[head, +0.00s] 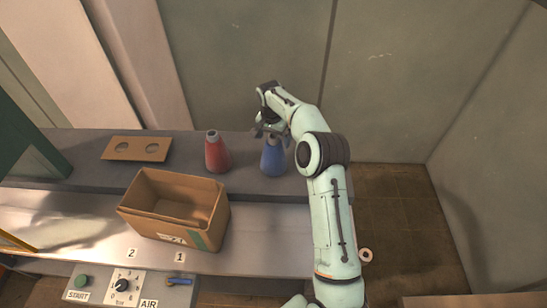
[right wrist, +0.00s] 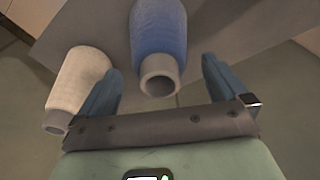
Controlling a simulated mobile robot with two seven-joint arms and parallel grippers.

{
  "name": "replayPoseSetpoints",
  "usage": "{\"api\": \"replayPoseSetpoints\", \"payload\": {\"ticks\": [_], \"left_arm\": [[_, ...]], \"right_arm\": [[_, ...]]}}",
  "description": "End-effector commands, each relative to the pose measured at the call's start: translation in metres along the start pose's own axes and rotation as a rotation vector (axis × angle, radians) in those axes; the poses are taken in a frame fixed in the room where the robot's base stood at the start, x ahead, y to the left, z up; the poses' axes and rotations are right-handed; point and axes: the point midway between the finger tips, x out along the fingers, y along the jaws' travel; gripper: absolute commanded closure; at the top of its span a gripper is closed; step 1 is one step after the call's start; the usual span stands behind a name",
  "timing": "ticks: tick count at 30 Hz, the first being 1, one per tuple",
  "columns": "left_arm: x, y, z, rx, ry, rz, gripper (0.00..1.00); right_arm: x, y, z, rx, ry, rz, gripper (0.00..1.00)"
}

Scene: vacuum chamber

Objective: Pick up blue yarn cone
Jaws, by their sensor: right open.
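The blue yarn cone (head: 272,158) stands upright on the dark grey ledge, right of the red cone (head: 217,153). My right gripper (head: 268,131) is open at its top. In the right wrist view the blue cone (right wrist: 160,35) shows between the two spread fingers of the gripper (right wrist: 160,72), its hollow tip towards the palm. Gaps show on both sides, so the fingers look apart from it. My left gripper is not in view.
A whitish cone (right wrist: 78,82) is close beside the left finger in the right wrist view; I cannot make it out in the head view. An open cardboard box (head: 153,226) stands in front on the metal bench. A brown board with two holes (head: 137,149) lies left.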

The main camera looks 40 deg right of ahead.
Motion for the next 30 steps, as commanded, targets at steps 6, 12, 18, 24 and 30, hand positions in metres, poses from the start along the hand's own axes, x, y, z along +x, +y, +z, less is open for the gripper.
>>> {"api": "replayPoseSetpoints", "payload": {"ticks": [6,12,18,24,30], "left_arm": [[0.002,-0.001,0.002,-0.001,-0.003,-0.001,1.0],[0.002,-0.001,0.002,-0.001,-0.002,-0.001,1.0],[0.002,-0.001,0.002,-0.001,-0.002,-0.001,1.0],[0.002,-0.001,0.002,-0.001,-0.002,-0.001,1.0],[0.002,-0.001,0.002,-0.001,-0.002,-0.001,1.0]], "right_arm": [[0.031,0.001,0.003,0.0,-0.002,0.002,0.0],[0.035,0.0,0.002,0.001,-0.001,-0.001,0.0],[0.035,0.0,0.002,0.0,-0.001,-0.001,0.33],[0.034,0.0,0.002,0.001,0.001,-0.002,0.91],[0.033,-0.001,0.002,0.001,0.001,-0.002,0.91]]}}
